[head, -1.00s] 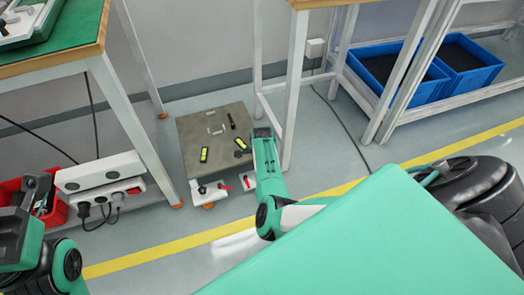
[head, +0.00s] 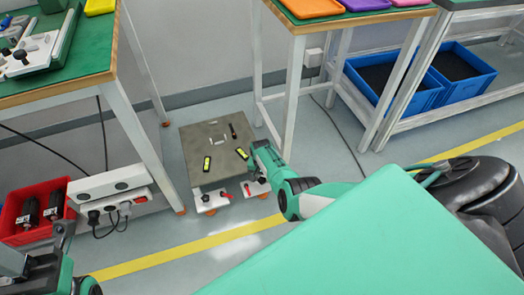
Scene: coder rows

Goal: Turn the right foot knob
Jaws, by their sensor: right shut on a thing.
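A low grey plate fixture (head: 200,165) stands on the floor between the two tables. Its front edge has two white feet, the left foot (head: 212,205) with a dark knob and a red lever, the right foot (head: 256,189) with a red lever beside it. My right gripper (head: 259,177) reaches down at the fixture's right front corner, shut on the right foot knob, which it mostly hides. The fingertips are small and partly covered by the gripper body. My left gripper (head: 58,240) is at the lower left, partly out of view; its jaws are unclear.
A table leg (head: 293,95) stands close behind my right gripper. A red crate (head: 38,190) and a white power strip (head: 115,203) are at left. Blue bins (head: 460,75) stand under the right bench. The floor in front is mostly clear.

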